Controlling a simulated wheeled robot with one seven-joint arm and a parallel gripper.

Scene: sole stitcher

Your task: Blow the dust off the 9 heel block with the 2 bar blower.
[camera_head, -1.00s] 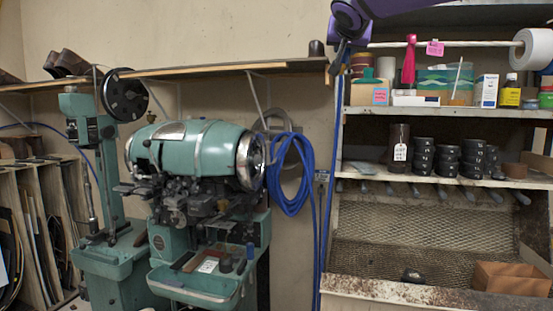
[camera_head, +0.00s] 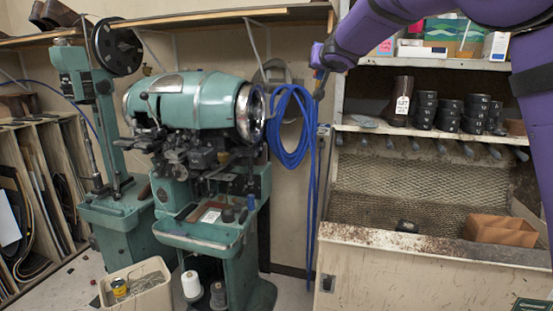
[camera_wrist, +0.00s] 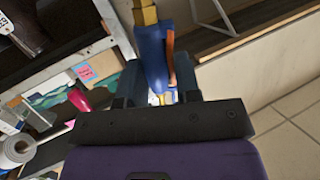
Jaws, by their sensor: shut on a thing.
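My gripper (camera_wrist: 152,98) is shut on a blue air blower (camera_wrist: 152,48) with a brass nozzle and an orange lever. In the head view my gripper (camera_head: 320,60) is at the upper middle, left of the shelves and beside the blue hose coil. No pressure mark is legible on the blower. Several black heel blocks with white marks stand in stacks (camera_head: 448,115) on the shelf right of my gripper. A small dark block (camera_head: 407,226) lies on the bench below them. The numbers are too small to read, so I cannot tell which is the 9.
A blue hose coil (camera_head: 290,125) hangs on the wall. A green stitching machine (camera_head: 195,105) stands to the left. A brown boot shaft with a tag (camera_head: 402,88) and an orange-brown box (camera_head: 500,230) are at the right. The mesh-backed bench (camera_head: 400,195) is mostly clear.

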